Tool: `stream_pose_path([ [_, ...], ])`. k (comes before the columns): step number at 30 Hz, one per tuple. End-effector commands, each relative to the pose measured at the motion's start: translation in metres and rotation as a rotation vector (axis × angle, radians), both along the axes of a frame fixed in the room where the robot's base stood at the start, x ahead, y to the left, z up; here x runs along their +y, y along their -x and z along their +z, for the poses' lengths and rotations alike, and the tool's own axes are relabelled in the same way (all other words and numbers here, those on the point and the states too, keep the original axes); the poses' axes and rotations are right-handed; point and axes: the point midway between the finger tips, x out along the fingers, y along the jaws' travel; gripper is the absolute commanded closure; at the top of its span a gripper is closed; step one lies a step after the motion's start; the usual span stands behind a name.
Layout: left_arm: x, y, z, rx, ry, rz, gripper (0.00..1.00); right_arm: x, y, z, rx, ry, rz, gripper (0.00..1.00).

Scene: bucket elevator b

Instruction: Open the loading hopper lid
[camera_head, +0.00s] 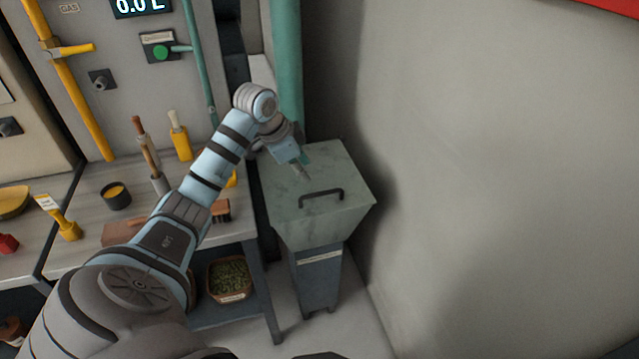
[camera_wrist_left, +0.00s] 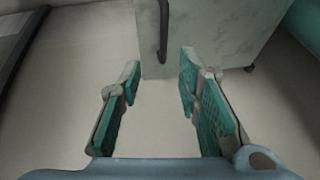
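The loading hopper (camera_head: 320,236) stands beside the workbench, with its flat grey-green lid (camera_head: 338,168) lying shut on top. A dark bar handle (camera_head: 321,192) rises from the lid near its front edge. My left gripper (camera_head: 306,170) is over the lid, a little behind and left of the handle in the head view. In the left wrist view its teal-padded fingers (camera_wrist_left: 160,62) are spread with nothing between them. The handle (camera_wrist_left: 163,30) shows beyond the fingertips at the top, apart from them. My right gripper is not in view.
The workbench (camera_head: 88,187) on the left carries a black cup (camera_head: 116,195), brushes and yellow-handled tools. A teal pipe (camera_head: 287,70) stands behind the hopper. A bare wall (camera_head: 480,170) is close on the right. A bin of green bits (camera_head: 230,279) sits under the bench.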

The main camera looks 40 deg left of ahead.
Motion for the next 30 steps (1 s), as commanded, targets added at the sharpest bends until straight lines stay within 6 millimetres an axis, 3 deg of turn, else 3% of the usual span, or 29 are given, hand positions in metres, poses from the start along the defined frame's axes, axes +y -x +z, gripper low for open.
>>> stream_pose_path([
  [2, 0.004, -0.002, 0.013, -0.01, 0.001, -0.019, 0.69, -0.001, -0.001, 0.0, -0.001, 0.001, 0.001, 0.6],
  [5, 0.002, -0.008, 0.001, -0.008, 0.004, -0.024, 0.69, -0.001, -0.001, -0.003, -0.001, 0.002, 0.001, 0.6],
  [12, -0.004, -0.036, -0.064, -0.005, 0.006, -0.023, 0.69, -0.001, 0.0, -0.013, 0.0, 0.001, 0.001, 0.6],
  [18, -0.006, -0.055, -0.104, -0.007, 0.004, -0.021, 0.69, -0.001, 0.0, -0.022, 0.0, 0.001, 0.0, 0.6],
  [23, -0.007, -0.06, -0.115, -0.007, 0.001, -0.022, 0.69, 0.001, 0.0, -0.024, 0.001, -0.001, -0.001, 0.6],
  [30, -0.007, -0.061, -0.115, -0.008, 0.0, -0.021, 0.69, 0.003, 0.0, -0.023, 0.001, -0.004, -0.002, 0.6],
])
